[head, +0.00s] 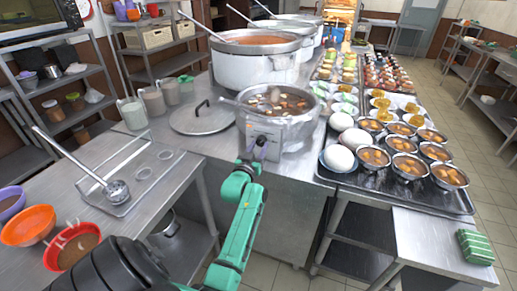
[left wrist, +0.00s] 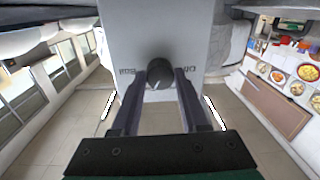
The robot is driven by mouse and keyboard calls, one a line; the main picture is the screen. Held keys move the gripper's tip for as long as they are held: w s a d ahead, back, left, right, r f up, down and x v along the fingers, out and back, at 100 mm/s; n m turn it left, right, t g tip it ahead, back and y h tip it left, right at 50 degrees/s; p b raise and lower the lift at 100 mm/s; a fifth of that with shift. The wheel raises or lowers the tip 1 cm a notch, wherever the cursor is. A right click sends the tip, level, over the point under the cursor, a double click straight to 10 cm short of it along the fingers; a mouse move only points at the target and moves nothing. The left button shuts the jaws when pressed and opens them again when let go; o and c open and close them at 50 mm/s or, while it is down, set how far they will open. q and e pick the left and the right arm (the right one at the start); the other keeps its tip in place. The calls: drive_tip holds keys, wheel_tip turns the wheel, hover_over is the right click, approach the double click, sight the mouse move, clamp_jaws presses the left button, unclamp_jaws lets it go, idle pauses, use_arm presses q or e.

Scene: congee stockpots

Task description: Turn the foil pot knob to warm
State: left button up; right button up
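The pot (head: 277,108) full of stew stands at the front end of the counter in the head view, with a grey control box (head: 259,133) on its near side. In the left wrist view the box face (left wrist: 158,25) shows upside down, with "Off" and "Boil" lettering beside a dark round knob (left wrist: 160,73). My left gripper (head: 252,158) is in front of the box. In the left wrist view its two fingers (left wrist: 160,80) sit closely on both sides of the knob and appear to touch it. The knob is hidden by the gripper in the head view. My right gripper is out of view.
A lid (head: 202,116) lies left of the pot, and a larger pot (head: 255,60) stands behind it. A ladle (head: 115,188) rests on a tray at left.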

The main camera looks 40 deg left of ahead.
use_arm(q)
clamp_jaws()
drive_tip(key=shift+r+n+p, duration=0.15)
drive_tip(key=shift+n+p, duration=0.85)
drive_tip(key=shift+n, duration=0.2)
drive_tip(key=n+p, duration=0.1)
drive_tip(key=n, duration=0.1)
drive_tip(key=shift+d+n+p, duration=0.1)
drive_tip(key=shift+n+p, duration=0.2)
drive_tip(key=n+p, duration=0.1)
drive_tip(key=n, duration=0.2)
drive_tip(key=shift+p, duration=0.3)
drive_tip(key=shift+n+p, duration=0.45)
drive_tip(key=shift+n, duration=1.25)
drive_tip(key=shift+h, duration=0.4)
